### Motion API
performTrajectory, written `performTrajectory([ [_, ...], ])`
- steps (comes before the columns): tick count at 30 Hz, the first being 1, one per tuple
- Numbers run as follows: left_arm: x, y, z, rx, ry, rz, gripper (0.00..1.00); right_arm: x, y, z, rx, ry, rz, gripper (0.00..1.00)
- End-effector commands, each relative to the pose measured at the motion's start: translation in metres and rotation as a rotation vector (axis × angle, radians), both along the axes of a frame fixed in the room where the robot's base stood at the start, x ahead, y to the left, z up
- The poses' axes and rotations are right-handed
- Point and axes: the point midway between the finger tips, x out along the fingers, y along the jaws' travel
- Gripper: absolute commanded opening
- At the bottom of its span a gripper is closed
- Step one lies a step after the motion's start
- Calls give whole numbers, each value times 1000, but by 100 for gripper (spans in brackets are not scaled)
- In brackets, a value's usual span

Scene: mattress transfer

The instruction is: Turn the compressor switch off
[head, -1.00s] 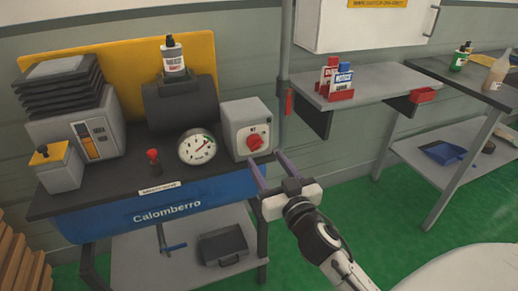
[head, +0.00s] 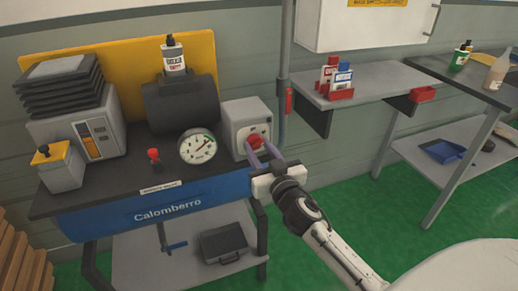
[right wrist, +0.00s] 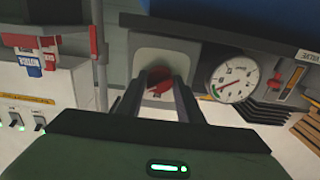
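The compressor switch is a red rotary knob (head: 254,142) on a light grey box (head: 236,115) at the right end of the blue compressor (head: 110,222) bench. The knob also shows in the right wrist view (right wrist: 160,80), between the finger ends. My right gripper (head: 260,147) is at the knob, its two purple-grey fingers apart, one on either side of it. In the right wrist view the fingers (right wrist: 157,88) reach up to the box face; whether they touch the knob I cannot tell. My left gripper is not in view.
A pressure gauge (head: 198,147) and a small red-topped lever (head: 154,156) stand left of the box. A grey vertical pipe (head: 284,80) runs just right of it. Green floor (head: 340,205) is clear.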

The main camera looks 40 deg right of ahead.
Motion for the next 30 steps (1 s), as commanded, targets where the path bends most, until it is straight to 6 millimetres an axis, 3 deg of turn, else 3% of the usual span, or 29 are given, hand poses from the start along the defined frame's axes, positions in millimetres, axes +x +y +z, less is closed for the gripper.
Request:
performTrajectory([
  [14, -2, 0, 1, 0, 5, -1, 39, -1, 0, 0, -114, 29, -1, 11],
  [30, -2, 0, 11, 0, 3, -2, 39, -1, -2, 0, -585, 143, -1, 11],
])
